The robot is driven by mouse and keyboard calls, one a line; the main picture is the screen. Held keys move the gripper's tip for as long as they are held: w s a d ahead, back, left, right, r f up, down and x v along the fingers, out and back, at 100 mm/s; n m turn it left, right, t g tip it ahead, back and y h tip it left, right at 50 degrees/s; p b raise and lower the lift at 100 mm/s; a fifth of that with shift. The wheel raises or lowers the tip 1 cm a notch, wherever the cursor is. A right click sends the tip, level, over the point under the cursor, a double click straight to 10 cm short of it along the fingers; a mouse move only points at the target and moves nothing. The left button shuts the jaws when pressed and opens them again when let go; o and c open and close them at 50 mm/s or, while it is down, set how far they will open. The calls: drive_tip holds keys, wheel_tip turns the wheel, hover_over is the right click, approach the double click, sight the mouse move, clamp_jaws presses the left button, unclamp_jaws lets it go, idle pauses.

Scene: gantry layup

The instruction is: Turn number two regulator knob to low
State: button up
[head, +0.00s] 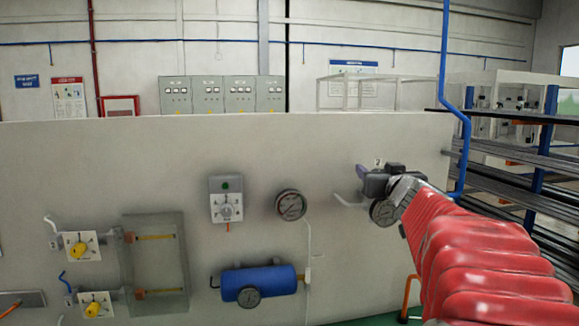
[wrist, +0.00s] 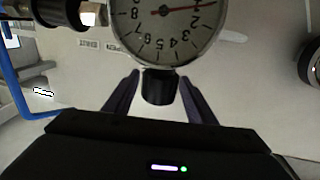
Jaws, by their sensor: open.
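A dark regulator knob (wrist: 158,88) is in the wrist view, just below a round gauge (wrist: 168,22) whose numbers appear upside down. My gripper (wrist: 158,78) is open, with one purple finger on each side of the knob and a visible gap on both sides. In the head view my gripper (head: 370,181) is at the right part of the pale panel, over the regulator. The regulator's gauge (head: 382,212) shows under my wrist, but its knob is mostly hidden there. A small number tag above it is too small to read surely. The knob's setting cannot be read.
The pale panel (head: 200,150) also carries a grey switch box (head: 226,199), another gauge (head: 291,205), a blue tank (head: 260,283) and yellow knobs (head: 80,248) at left. A blue pipe (head: 466,130) runs down the panel's right edge, beside racks of dark bars (head: 515,180).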

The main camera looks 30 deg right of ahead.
drive_tip(key=shift+w+d, duration=0.4)
drive_tip(key=shift+w, duration=0.2)
drive_tip(key=shift+c, duration=0.2)
